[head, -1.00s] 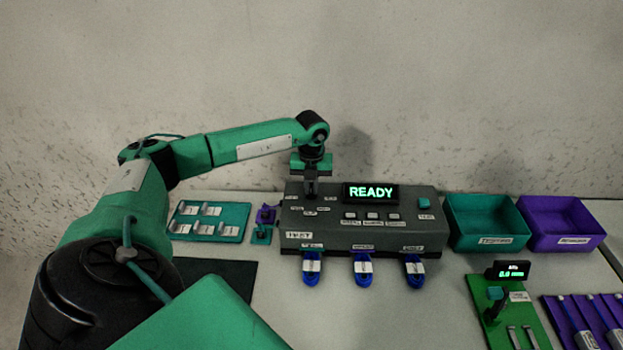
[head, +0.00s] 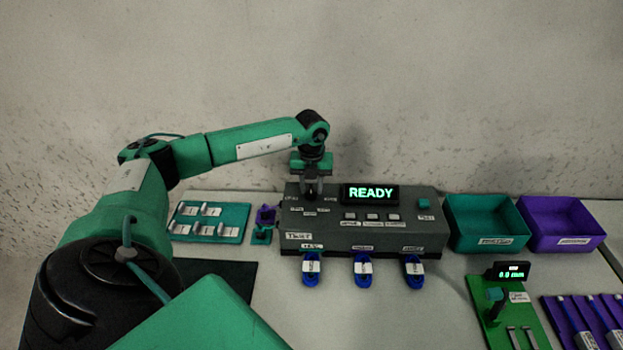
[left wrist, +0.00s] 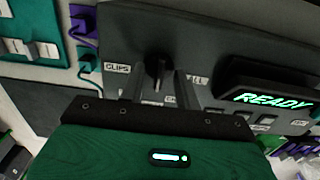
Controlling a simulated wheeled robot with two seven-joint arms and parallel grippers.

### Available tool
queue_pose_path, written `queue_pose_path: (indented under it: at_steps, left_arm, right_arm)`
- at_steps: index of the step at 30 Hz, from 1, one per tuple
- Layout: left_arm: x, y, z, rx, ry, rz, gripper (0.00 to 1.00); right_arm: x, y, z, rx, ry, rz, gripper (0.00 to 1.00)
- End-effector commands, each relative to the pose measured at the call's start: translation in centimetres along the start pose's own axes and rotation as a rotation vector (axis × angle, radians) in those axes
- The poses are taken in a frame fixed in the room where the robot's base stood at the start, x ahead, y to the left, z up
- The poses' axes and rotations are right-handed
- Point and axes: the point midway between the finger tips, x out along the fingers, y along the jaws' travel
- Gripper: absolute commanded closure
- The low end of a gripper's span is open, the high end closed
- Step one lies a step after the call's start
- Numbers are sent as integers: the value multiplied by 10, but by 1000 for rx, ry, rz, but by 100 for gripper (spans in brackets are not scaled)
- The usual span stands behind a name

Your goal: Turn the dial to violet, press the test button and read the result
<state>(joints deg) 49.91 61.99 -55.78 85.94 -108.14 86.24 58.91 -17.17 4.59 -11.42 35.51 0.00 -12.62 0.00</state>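The grey tester box (head: 330,240) stands against the wall, and its screen (head: 370,193) reads READY in green. Its dial is a black knob (left wrist: 158,72) at the box's left end, with small labels around it, one reading CLIPS. My left gripper (head: 311,190) points down over the dial and hides it in the head view. In the left wrist view its two fingers (left wrist: 160,88) stand apart, one on each side of the knob, with small gaps showing. A teal button (head: 423,203) sits at the box's right end; its label is too blurred to read. My right gripper is out of view.
Three small pale buttons (head: 372,217) lie below the screen. Several blue connectors (head: 363,272) stick out of the box's front. A teal clip board (head: 208,222) lies to the left. A teal bin (head: 487,226) and a purple bin (head: 563,226) stand to the right.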

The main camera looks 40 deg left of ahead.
Motion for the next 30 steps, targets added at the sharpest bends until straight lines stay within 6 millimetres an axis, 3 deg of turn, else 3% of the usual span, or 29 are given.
queue_pose_path:
  at_steps: [18, 30]
  left_arm:
    - [-64, 0, 1, -1, -1, -1, 67]
    - [-66, 0, 1, -1, -1, 0, 67]
  right_arm:
    - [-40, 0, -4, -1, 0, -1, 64]
    - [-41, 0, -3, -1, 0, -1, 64]
